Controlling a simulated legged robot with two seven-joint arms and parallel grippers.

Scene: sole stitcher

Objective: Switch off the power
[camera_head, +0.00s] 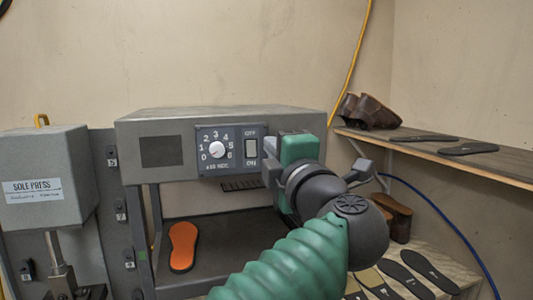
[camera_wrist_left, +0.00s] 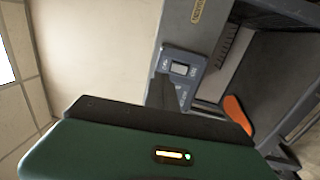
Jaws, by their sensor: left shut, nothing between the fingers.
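The power switch (camera_head: 251,148) is a pale rocker on the right of the machine's control panel (camera_head: 230,168), with OFF printed above it and ON below. I cannot tell which end is pressed in. My left gripper (camera_head: 268,172) is shut and empty, just right of the switch and close to the panel. In the left wrist view the switch (camera_wrist_left: 180,69) shows just beyond the dark fingertips (camera_wrist_left: 164,90); I cannot tell whether they touch the panel. My right gripper is not in view.
A white dial (camera_head: 217,149) with numbers sits left of the switch. An orange sole (camera_head: 183,246) lies on the bed below the panel. The sole press (camera_head: 42,180) stands at left. A wooden shelf (camera_head: 500,166) with shoes and soles juts from the right wall.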

